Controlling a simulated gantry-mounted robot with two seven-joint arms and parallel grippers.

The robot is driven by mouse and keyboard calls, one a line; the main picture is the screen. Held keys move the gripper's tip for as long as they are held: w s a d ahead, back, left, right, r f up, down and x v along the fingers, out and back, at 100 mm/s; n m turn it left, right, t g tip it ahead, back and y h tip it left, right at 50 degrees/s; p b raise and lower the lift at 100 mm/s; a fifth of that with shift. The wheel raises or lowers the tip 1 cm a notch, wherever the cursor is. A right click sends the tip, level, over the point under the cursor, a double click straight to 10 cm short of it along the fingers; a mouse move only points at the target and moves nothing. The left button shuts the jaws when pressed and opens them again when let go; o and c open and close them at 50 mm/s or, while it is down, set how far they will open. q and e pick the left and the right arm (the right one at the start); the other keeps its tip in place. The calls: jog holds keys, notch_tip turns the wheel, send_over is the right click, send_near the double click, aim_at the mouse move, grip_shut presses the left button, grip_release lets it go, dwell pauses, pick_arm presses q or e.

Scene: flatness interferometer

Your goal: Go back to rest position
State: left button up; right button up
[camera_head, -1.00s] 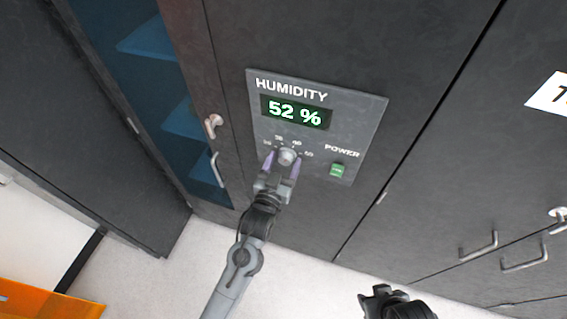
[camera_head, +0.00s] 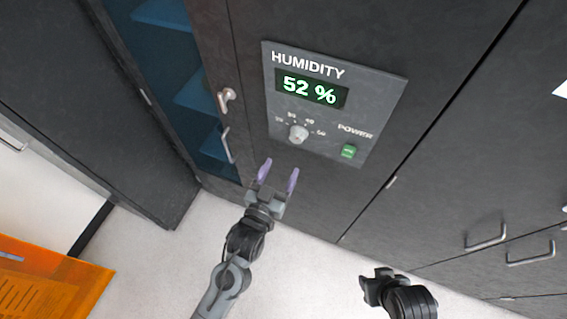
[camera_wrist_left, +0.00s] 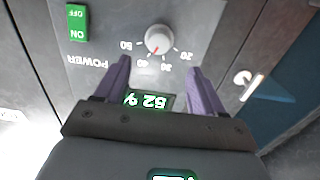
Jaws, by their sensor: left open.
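My left gripper (camera_head: 278,178) is open and empty, its two purple fingers apart. In the head view it is below the humidity panel (camera_head: 378,112), clear of the round knob (camera_head: 298,133). In the left wrist view the open fingers (camera_wrist_left: 157,85) point toward the panel, and the knob (camera_wrist_left: 159,39) shows beyond and between them. The panel's display (camera_head: 311,89) reads 52 %. A green power switch (camera_head: 348,151) is to the right of the knob. My right gripper (camera_head: 376,287) is dark and low in the head view; its fingers cannot be made out clearly.
A dark cabinet with handles (camera_head: 486,237) fills the right side. A glass-fronted cabinet with blue shelves (camera_head: 203,86) is left of the panel. An orange panel (camera_head: 45,283) is at lower left. The pale floor (camera_head: 290,270) between is clear.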

pick_arm(q)
jog(key=shift+s, duration=0.1)
dwell(0.3)
jog(key=s+a+f+n+g+y, duration=0.1)
jog(key=s+a+f+g+y, duration=0.25)
jog(key=s+a+f, duration=0.65)
jog(key=s+a+g+y, duration=0.2)
jog(key=s+a+g, duration=0.65)
jog(key=s, duration=0.35)
notch_tip(320, 180, up, 20)
jog(key=s+g+p, duration=0.1)
jog(key=p, duration=1.8)
jog(key=shift+f+n+p, duration=0.25)
jog(key=shift+n+p, duration=0.1)
jog(key=shift+n, duration=0.05)
jog(key=shift+d, duration=0.1)
